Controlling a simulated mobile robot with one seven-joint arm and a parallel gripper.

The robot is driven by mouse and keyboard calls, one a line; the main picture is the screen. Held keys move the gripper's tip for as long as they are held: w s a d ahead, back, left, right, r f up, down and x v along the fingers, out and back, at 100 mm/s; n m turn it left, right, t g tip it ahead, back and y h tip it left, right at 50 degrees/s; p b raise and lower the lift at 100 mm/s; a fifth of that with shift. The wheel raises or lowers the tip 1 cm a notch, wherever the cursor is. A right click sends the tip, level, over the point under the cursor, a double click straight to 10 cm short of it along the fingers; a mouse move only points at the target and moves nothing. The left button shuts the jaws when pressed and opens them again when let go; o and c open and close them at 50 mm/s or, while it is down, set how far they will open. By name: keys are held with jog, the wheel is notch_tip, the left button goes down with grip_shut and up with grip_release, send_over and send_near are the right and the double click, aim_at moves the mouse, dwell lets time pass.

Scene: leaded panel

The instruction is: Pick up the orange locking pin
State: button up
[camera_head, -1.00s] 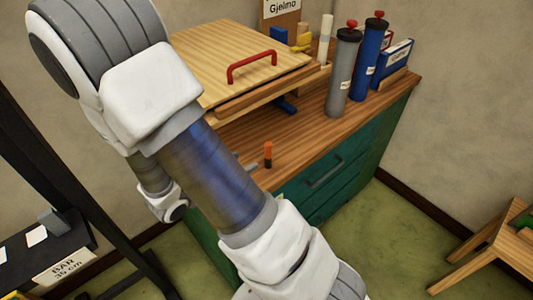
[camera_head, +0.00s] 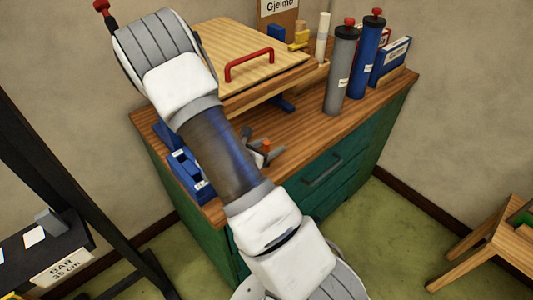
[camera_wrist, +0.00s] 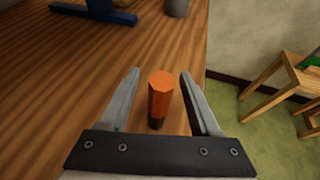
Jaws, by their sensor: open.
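The orange locking pin (camera_wrist: 160,90) stands upright on the wooden bench top near its front edge, with an orange upper part and a dark lower end. In the wrist view it is between the two grey fingers of my gripper (camera_wrist: 160,76), with a gap on each side. My gripper is open and empty.
A wooden board with a red handle (camera_head: 249,66) lies behind on the green-drawer bench (camera_head: 330,127). Grey (camera_head: 341,72) and blue (camera_head: 367,55) cylinders stand at the back right. A blue holder (camera_head: 188,172) sits at the left. A wooden stool (camera_head: 505,240) stands at far right.

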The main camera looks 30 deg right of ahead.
jog(key=shift+w+d+f, duration=0.15)
jog(key=shift+d+f, duration=0.05)
jog(key=shift+d, duration=0.25)
grip_shut()
